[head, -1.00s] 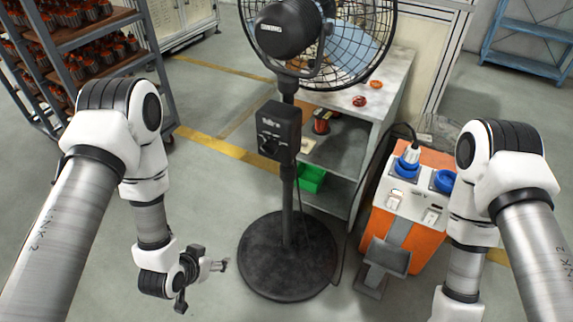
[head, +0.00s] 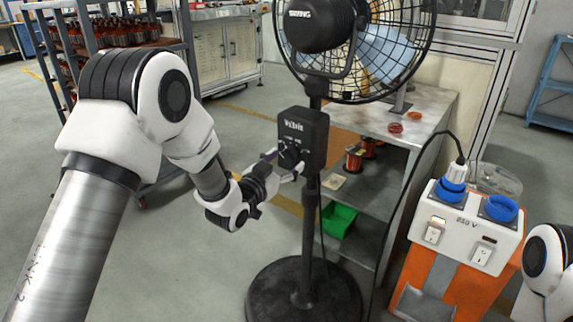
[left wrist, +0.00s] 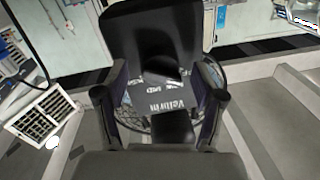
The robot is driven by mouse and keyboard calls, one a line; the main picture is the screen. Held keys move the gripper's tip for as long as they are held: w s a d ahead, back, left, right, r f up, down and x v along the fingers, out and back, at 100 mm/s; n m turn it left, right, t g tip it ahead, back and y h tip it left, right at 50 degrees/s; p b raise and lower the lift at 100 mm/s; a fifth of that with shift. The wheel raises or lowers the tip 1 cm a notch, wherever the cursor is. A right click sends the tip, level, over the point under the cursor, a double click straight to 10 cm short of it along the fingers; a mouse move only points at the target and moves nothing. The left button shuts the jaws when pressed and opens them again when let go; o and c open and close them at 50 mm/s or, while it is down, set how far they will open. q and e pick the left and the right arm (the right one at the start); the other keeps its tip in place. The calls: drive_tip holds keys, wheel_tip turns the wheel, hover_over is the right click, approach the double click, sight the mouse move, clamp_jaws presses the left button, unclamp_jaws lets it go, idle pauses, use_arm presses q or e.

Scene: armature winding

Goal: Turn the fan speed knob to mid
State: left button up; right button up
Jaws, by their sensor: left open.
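The black fan control box (head: 304,136) is on the stand of the black pedestal fan (head: 316,202). Its dark speed knob (head: 289,158) is on the front face, partly covered by my left gripper (head: 290,167). In the left wrist view, the knob (left wrist: 163,70) shows near the middle, with white lettering below it. The two fingers of my left gripper (left wrist: 160,78) are apart, one on each side of the knob. I cannot tell whether they touch it, and the knob's exact setting is not readable. My right gripper is out of view.
A grey shelf bench (head: 432,110) with a green bin (head: 339,220) stands behind the fan. An orange and white power box (head: 467,225) with blue sockets is at the right. A rack (head: 165,60) of orange parts stands at the back left. The floor at left is clear.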

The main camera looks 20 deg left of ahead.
use_arm(q)
drive_tip(key=shift+w+d, duration=0.1)
drive_tip(key=shift+w, duration=0.3)
drive_tip(key=c, duration=1.1)
drive_tip(key=shift+f, duration=0.1)
drive_tip(key=shift+a+f+m+t+h+b, duration=0.15)
drive_tip(key=shift+m+h+b, duration=0.25)
drive_tip(key=shift+m+b, duration=2.5)
drive_tip(key=shift+a+r+m+t+h+b, duration=0.15)
drive_tip(key=shift+m+h+b, duration=0.2)
drive_tip(key=shift+m, duration=5.05)
drive_tip(key=shift+d+f, duration=0.1)
